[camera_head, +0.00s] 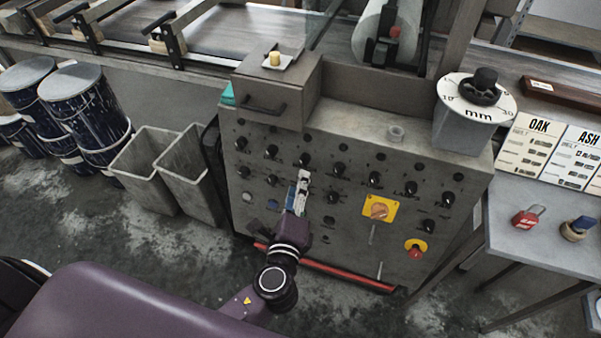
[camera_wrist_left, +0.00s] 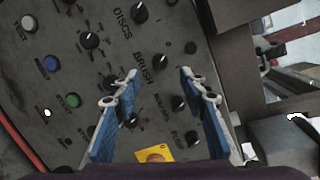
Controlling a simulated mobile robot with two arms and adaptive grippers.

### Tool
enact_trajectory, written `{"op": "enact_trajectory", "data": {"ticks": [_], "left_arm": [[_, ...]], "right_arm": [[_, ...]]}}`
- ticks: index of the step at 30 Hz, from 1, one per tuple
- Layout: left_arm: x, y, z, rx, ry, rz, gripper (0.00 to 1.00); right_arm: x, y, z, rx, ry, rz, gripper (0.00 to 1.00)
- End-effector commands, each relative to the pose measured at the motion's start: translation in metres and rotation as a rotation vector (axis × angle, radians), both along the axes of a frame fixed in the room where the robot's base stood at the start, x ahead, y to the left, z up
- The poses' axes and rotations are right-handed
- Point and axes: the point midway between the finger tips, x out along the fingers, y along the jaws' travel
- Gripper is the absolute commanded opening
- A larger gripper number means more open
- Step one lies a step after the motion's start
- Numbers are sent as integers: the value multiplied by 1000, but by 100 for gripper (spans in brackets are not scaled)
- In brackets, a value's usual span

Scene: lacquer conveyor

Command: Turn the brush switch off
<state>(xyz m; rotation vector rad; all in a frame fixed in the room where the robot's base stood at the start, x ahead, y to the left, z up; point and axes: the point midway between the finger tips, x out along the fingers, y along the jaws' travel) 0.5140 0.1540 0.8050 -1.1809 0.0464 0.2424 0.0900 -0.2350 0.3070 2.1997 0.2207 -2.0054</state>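A grey control panel (camera_head: 345,225) carries rows of black rotary knobs. In the left wrist view, the word BRUSH is printed on the panel, with a black brush knob (camera_wrist_left: 163,62) with a white pointer beside it. This looks like the knob just above my gripper in the head view (camera_head: 305,159). My left gripper (camera_head: 304,175) reaches up to the panel front. In the wrist view my gripper (camera_wrist_left: 158,74) has its blue-padded fingers spread apart, with the knob just beyond and between the tips. Contact cannot be told. My right gripper is out of view.
The DISCS knob (camera_wrist_left: 140,12) and other knobs sit close around. The panel also has an orange switch on a yellow plate (camera_head: 379,208), a red emergency button (camera_head: 415,250) and a red bar (camera_head: 330,270) low in front. Grey bins (camera_head: 145,170) stand left.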

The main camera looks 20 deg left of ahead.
Motion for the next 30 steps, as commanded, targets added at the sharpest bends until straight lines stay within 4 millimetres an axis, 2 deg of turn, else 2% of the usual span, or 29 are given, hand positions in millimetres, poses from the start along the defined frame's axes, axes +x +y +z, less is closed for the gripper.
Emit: {"op": "enact_trajectory", "data": {"ticks": [3, 9, 26, 29, 30], "left_arm": [[-20, -3, 3, -1, 2, 1, 39], [-36, -6, 6, 0, 0, 1, 39], [-37, -6, 6, -1, -1, 1, 39], [-37, -6, -6, -14, 22, 1, 39], [-38, -5, -18, -26, 44, 0, 39]], "right_arm": [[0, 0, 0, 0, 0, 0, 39], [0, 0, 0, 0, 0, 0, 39], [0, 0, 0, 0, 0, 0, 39], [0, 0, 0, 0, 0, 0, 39], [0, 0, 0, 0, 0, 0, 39]]}}
